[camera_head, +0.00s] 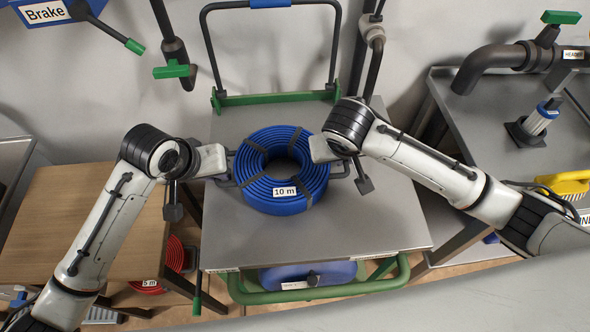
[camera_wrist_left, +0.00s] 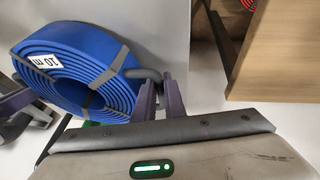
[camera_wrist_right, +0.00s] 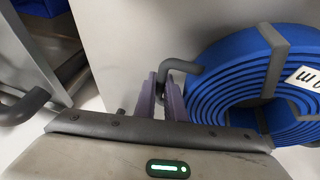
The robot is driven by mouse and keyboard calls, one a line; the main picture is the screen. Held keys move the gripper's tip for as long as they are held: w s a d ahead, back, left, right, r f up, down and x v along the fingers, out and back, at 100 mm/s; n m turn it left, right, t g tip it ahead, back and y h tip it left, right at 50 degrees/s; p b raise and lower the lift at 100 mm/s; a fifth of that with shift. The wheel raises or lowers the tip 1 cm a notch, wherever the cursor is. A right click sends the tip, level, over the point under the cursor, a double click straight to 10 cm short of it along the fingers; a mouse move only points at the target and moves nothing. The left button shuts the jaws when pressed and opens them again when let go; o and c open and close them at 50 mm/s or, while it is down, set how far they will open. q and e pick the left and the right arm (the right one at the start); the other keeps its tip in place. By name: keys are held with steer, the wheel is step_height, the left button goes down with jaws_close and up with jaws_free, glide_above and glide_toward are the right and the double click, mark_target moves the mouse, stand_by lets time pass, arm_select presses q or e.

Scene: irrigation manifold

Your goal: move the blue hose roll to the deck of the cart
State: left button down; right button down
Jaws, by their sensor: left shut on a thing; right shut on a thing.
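The blue hose roll (camera_head: 286,196), a flat coil with grey straps and a "10 m" label, is over the grey deck of the cart (camera_head: 340,228), near its middle. I cannot tell whether it rests on the deck or hangs just above it. My left gripper (camera_head: 230,164) is shut on the dark handle at the roll's left side; this grip also shows in the left wrist view (camera_wrist_left: 162,90). My right gripper (camera_head: 338,162) is shut on the opposite handle, seen in the right wrist view (camera_wrist_right: 160,85). The roll looks roughly level.
The cart's push handle (camera_head: 204,50) and green rail (camera_head: 275,98) stand behind the roll. A metal bench with pipework (camera_head: 490,115) is at right. The deck's front is clear.

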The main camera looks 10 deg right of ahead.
arm_select(q)
steer(key=shift+f, duration=0.4)
arm_select(e)
steer(key=shift+f, duration=0.4)
arm_select(q)
steer(key=c, duration=1.8)
jaws_free()
arm_select(e)
steer(key=c, duration=1.8)
jaws_free()
steer(key=shift+r, duration=0.1)
steer(key=shift+c, duration=0.2)
arm_select(q)
steer(key=shift+r, duration=0.1)
arm_select(e)
steer(key=v, duration=1.1)
steer(key=shift+a+r, duration=0.1)
steer(key=shift+r, duration=0.15)
arm_select(q)
steer(key=v, duration=1.2)
steer(key=shift+a, duration=0.1)
arm_select(e)
steer(key=shift+s+r, duration=0.2)
